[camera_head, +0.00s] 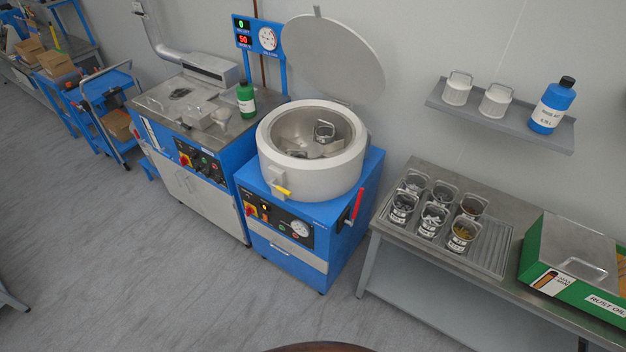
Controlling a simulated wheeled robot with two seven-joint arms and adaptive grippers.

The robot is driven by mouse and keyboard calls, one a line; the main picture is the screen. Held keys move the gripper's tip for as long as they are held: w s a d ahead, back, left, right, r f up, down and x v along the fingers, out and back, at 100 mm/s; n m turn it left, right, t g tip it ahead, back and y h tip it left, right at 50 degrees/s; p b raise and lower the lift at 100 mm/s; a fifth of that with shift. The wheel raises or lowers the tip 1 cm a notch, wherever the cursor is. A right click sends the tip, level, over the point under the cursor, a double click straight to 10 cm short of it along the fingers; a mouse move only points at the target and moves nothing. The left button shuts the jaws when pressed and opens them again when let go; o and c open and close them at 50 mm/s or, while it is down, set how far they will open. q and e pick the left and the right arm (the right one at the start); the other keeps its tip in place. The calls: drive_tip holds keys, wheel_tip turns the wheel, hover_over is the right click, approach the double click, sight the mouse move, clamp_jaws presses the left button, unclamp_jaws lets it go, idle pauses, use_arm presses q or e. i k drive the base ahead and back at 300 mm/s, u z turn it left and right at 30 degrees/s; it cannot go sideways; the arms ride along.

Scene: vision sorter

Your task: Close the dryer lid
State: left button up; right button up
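The dryer (312,240) is a blue cabinet with a round white drum housing (312,183) on top. Its round grey lid (333,56) stands raised and tilted back at the rear, near the wall, so the drum is open. A small metal basket (324,132) sits inside the drum. A yellow-tipped latch (283,192) is on the front of the housing, and a red lever (357,205) is on the cabinet's right side. Neither of my grippers shows in this view.
A blue machine with a steel top (180,108) stands left of the dryer, with a green bottle (246,100) on it. A steel table (405,238) at right holds several small baskets and a green box (575,255). A wall shelf (500,122) is above. The floor in front is clear.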

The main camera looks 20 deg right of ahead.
sight(331, 57)
drive_tip(key=u, duration=0.05)
drive_tip(key=k, duration=0.45)
drive_tip(key=z, duration=0.95)
drive_tip(key=i, duration=1.1)
drive_tip(key=u, duration=0.5)
